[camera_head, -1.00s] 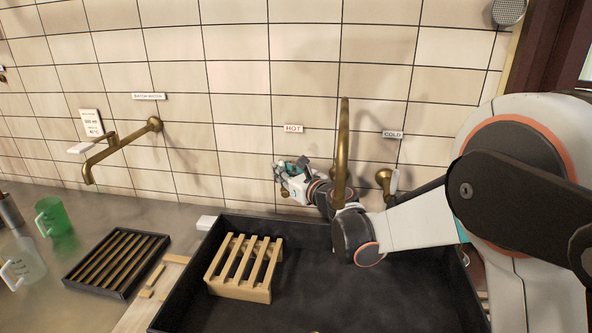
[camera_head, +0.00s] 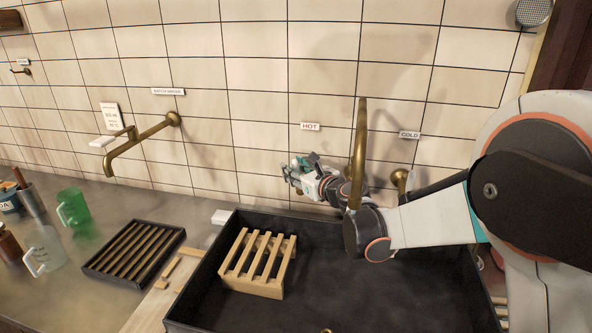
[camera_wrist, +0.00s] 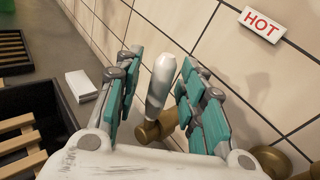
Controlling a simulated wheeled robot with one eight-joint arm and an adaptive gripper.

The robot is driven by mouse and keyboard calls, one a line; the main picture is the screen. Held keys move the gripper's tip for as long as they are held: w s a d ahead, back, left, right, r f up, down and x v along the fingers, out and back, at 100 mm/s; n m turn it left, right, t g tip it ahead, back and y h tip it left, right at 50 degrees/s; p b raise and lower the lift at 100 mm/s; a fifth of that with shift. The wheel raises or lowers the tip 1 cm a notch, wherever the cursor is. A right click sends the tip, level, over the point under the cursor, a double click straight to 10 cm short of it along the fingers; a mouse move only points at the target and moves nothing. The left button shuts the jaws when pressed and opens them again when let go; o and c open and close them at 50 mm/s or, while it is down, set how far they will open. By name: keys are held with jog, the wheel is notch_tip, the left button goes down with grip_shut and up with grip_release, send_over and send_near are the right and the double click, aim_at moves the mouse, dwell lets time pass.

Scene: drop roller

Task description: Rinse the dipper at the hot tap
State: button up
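My gripper (camera_head: 288,172) is at the tiled wall below the red HOT label (camera_head: 310,126), left of the tall brass spout (camera_head: 359,140). In the wrist view my gripper (camera_wrist: 158,82) is open, its teal-padded fingers on either side of the white hot tap handle (camera_wrist: 160,80). The handle stands upright on a brass fitting (camera_wrist: 157,128), and the fingers do not look closed on it. In the head view my gripper hides the hot tap. I cannot make out a dipper in either view.
A slatted wooden rack (camera_head: 258,262) stands in the left of the black sink (camera_head: 350,295). The cold tap (camera_head: 402,180) is right of the spout. A dark slatted tray (camera_head: 135,252), green jug (camera_head: 74,209) and clear jug (camera_head: 45,251) stand on the left counter. The batch-water spout (camera_head: 145,143) juts from the wall.

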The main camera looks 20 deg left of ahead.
jog(key=v, duration=1.2)
